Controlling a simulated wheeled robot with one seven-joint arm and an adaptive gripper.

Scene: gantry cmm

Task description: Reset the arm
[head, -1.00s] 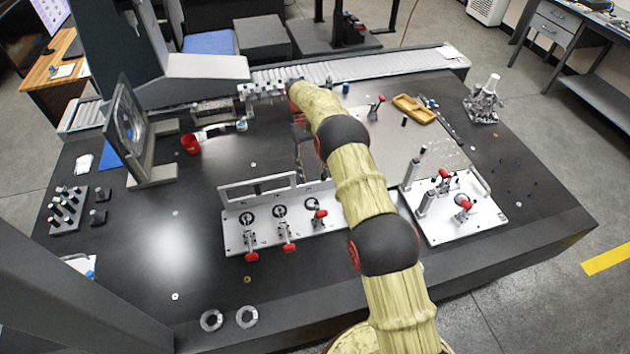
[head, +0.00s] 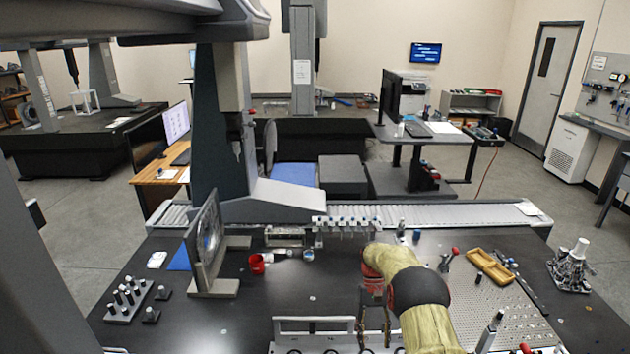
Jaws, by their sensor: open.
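My arm, in a yellowish cover with black joints, comes up from the bottom right of the head view. My gripper (head: 375,328) hangs downward at its end, over the black table behind the white fixture plate's upright frame (head: 315,323). Its two fingers are apart, and I see nothing between them. The lower part of the fingers is close to the frame in the picture; I cannot tell whether they touch it.
A rack of small vials (head: 345,224) stands behind my gripper. A red cup (head: 257,263) and an upright framed disc (head: 208,240) are to the left. Black table (head: 250,305) between disc and gripper is mostly clear.

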